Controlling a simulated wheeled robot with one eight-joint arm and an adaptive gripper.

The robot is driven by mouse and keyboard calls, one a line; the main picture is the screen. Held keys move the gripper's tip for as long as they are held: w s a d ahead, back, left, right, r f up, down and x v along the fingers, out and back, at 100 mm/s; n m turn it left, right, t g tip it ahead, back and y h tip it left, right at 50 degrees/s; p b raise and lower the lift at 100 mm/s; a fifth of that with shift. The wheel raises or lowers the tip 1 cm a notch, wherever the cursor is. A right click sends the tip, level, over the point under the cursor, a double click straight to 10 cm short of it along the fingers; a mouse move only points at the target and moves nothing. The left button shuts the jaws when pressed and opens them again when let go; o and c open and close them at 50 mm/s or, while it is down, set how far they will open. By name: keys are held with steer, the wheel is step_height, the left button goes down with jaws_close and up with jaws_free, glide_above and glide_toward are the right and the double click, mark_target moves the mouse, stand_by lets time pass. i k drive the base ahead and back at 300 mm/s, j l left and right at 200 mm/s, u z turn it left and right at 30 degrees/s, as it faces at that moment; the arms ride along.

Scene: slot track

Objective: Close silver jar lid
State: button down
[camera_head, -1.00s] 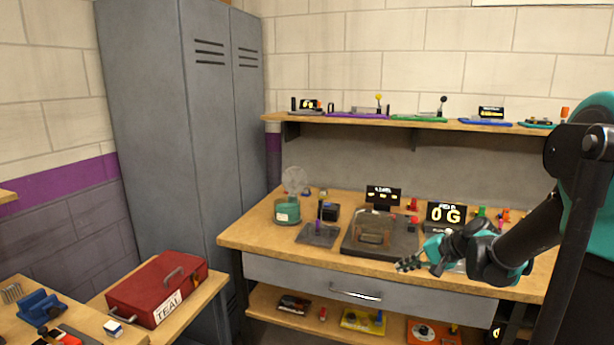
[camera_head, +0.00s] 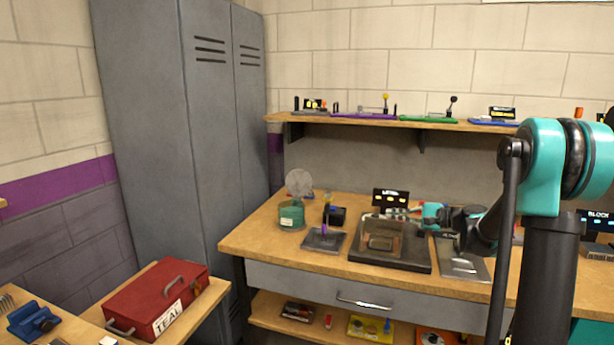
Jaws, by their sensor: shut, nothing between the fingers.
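A teal jar (camera_head: 291,216) with a pale label stands at the left end of the workbench. Its round silver-grey lid (camera_head: 299,183) is raised upright above the jar's mouth, so the jar is open. My gripper (camera_head: 397,211) is shut and empty. It points left over the back of the dark tray device, well to the right of the jar and apart from it. The fingertips are small and partly blend with the display behind them.
A dark pad with a purple lever (camera_head: 324,238) and a small black box (camera_head: 337,215) stand right of the jar. A dark tray device (camera_head: 390,262) and a display (camera_head: 390,198) lie under and beside my gripper. A shelf (camera_head: 420,122) runs above the bench.

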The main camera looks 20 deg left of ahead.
mark_target(298, 182)
steer(key=i+j, duration=0.3)
steer(key=j, duration=0.15)
steer(key=i+j, duration=0.65)
steer(key=j, duration=0.25)
